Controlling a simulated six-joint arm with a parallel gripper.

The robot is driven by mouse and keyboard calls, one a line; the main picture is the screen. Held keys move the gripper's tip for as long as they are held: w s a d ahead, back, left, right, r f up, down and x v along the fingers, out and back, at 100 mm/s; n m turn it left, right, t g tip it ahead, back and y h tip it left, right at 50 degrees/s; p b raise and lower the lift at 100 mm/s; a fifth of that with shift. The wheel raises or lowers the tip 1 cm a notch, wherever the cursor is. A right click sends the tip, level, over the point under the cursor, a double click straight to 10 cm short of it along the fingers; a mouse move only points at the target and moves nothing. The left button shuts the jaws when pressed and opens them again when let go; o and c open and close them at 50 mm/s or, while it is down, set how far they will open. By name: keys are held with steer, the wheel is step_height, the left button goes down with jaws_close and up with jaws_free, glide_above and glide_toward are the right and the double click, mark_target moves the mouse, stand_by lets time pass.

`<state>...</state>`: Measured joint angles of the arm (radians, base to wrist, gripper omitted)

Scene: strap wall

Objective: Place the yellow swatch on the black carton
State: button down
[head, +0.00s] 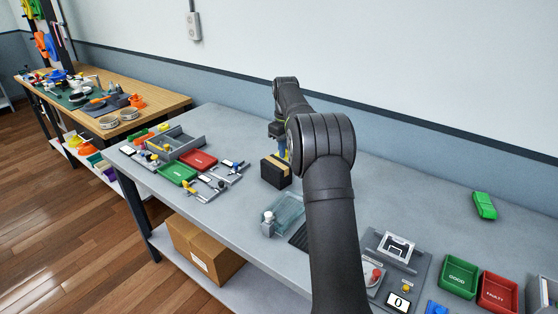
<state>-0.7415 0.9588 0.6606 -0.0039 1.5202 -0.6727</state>
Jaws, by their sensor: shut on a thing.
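The black carton (270,172), a dark box with a tan band, stands on the grey bench left of my arm. My gripper (283,149) is just above and behind the carton's top, partly hidden by my own arm. It is shut on the yellow swatch (288,155), of which only a small yellow sliver shows at the fingers. I cannot tell whether the swatch touches the carton.
Left of the carton lie a red tray (198,160), a green tray (176,173) and small fixtures. A clear bin (285,213) stands in front of it. Green (459,276) and red (498,292) bins and a green car-shaped item (484,205) are at right.

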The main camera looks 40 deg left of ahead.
mark_target(278, 155)
steer(key=a, duration=0.1)
steer(key=f, duration=0.1)
steer(key=a, duration=0.1)
steer(key=shift+s+a+f, duration=0.25)
steer(key=shift+a+f, duration=0.05)
steer(key=shift+f, duration=1.95)
steer(key=shift+f, duration=0.15)
steer(key=c, duration=1.4)
jaws_free()
steer(key=shift+o, duration=0.2)
step_height(278, 155, up, 12)
steer(key=shift+r, duration=0.2)
steer(key=shift+f, duration=0.15)
